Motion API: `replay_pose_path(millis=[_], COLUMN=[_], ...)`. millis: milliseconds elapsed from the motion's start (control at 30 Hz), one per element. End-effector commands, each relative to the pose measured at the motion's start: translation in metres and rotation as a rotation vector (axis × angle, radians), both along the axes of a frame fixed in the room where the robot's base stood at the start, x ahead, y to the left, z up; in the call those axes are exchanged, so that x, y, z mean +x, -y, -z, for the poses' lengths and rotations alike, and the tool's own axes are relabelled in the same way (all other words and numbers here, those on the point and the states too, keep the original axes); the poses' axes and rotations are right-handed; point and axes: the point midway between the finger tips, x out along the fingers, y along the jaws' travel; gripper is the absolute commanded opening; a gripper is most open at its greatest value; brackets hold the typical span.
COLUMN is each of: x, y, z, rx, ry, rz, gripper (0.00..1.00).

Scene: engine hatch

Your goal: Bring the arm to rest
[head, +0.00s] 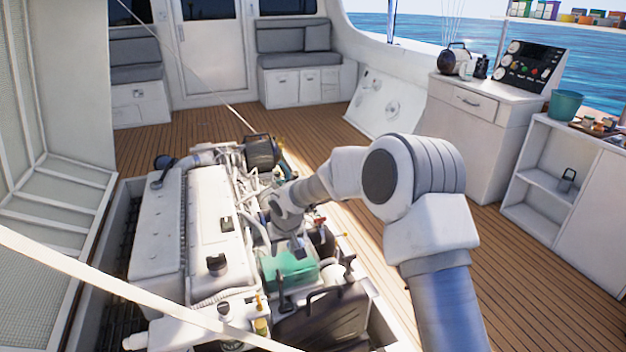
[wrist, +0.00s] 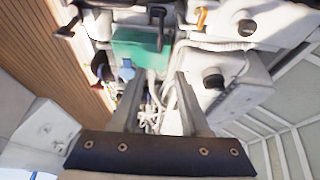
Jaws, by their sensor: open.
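My arm reaches from the lower right over the open engine hatch in the head view. It is bent, with its wrist pointing down at the engine. My gripper (wrist: 155,88) is open in the wrist view, its two fingers apart with nothing held between them. In the head view the gripper (head: 298,246) is small and partly hidden near a green box (head: 288,268) on the engine's right side. The same green box (wrist: 140,45) lies beyond the fingertips in the wrist view. I cannot tell whether the gripper touches anything.
The white engine (head: 200,225) fills the hatch, with hoses and caps around my gripper. A raised hatch cover (head: 55,120) stands at left. A cabinet (head: 470,140) and a shelf (head: 545,190) stand at right. The wooden deck (head: 225,124) behind the engine is clear.

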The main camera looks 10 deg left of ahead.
Motion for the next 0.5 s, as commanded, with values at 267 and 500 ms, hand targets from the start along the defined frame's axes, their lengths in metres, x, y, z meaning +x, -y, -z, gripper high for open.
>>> replay_pose_path(millis=[267,500], x=[-0.011,-0.042], y=[0.043,0.102], z=[-0.061,-0.129], rx=[-0.045,-0.096], ry=[0.034,0.062], rz=[0.037,0.098], gripper=[0.45,0.45])
